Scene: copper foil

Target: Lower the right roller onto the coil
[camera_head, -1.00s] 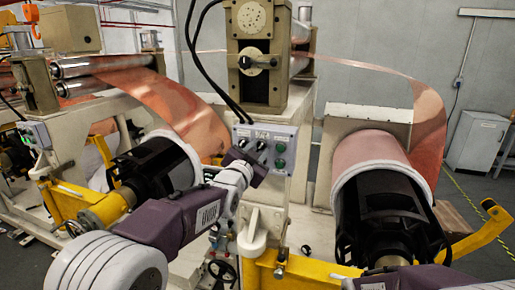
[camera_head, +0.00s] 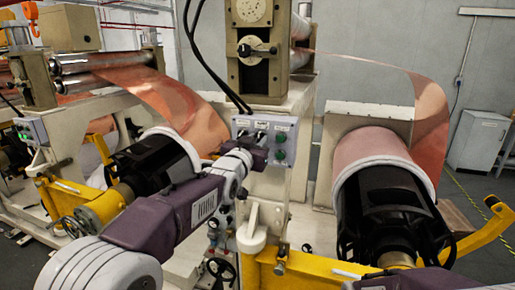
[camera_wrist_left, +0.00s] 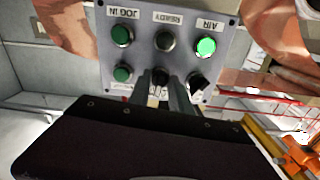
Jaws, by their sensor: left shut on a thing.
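My left gripper (camera_head: 260,152) is at the grey control panel (camera_head: 278,124) on the central stand. In the left wrist view its two fingers (camera_wrist_left: 167,88) are shut on a knob (camera_wrist_left: 158,76) in the panel's lower row, partly hidden by them. The panel shows upside down there, with a lit green button (camera_wrist_left: 206,46) by the label AIR and a black knob (camera_wrist_left: 196,84) near the fingers. The right coil (camera_head: 370,150) is copper with a white end ring, on a black mandrel (camera_head: 392,215). I cannot tell which part is the right roller. My right gripper is not in view.
The left coil (camera_head: 207,125) sits on another black mandrel (camera_head: 155,168). Copper strip (camera_head: 430,105) loops above the right coil. Steel rolls (camera_head: 100,72) stand at the upper left. A yellow arm (camera_head: 485,232) juts out at the right.

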